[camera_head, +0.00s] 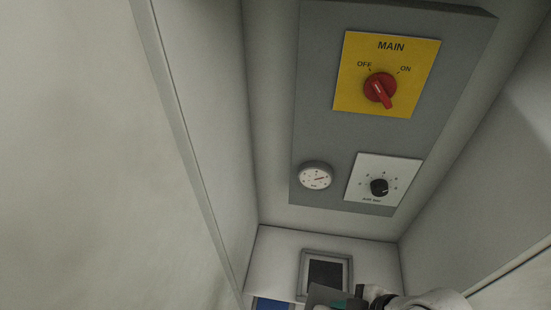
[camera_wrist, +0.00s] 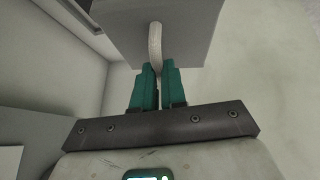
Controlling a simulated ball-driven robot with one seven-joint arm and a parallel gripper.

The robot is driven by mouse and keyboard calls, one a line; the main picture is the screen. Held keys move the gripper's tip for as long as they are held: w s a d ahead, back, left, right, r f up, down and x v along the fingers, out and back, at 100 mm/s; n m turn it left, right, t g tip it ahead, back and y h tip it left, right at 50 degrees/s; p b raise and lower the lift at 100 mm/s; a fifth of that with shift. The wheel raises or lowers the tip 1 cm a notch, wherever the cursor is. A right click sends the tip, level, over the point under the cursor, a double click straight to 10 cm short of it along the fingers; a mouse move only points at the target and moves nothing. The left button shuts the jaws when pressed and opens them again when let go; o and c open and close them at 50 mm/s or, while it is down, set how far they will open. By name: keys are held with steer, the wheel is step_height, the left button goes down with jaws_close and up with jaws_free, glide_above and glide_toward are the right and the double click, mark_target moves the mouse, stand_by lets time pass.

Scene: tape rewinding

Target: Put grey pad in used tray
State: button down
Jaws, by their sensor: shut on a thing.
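The grey pad (camera_wrist: 185,35) fills the top middle of the wrist view, with a pale curved handle (camera_wrist: 155,42) on it. The teal fingers of my gripper (camera_wrist: 159,72) are shut on this handle. In the head view my gripper (camera_head: 349,301) is at the bottom edge, mostly cut off, with a grey piece of the pad (camera_head: 321,294) beside it. Just behind is a grey-framed, dark-bottomed square (camera_head: 304,262), and left of it part of a blue surface (camera_head: 272,304). I cannot tell which of these, if either, is the used tray.
A grey panel (camera_head: 320,120) carries a yellow MAIN plate with a red switch (camera_head: 380,88), a round gauge (camera_head: 316,176) and a white plate with a black knob (camera_head: 379,187). Pale walls stand close on both sides. Part of a framed dark thing (camera_wrist: 85,14) shows at the wrist view's upper left.

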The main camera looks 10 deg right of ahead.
mark_target(339, 292)
steer(key=w+f+m+h, duration=0.1)
steer(key=m, duration=0.1)
steer(key=w+d+f+m+t+h, duration=0.1)
steer(key=w+f+m, duration=0.1)
steer(key=w+d+f+m+t+h, duration=0.1)
steer(key=w+m, duration=0.1)
steer(key=shift+f, duration=0.4)
steer(key=w+d+f+m+h, duration=0.1)
steer(key=w+f+m+h, duration=0.2)
steer(key=w+m, duration=0.3)
steer(key=shift+w+d+m+h, duration=0.3)
steer(key=shift+m+h, duration=0.2)
steer(key=shift+m, duration=0.4)
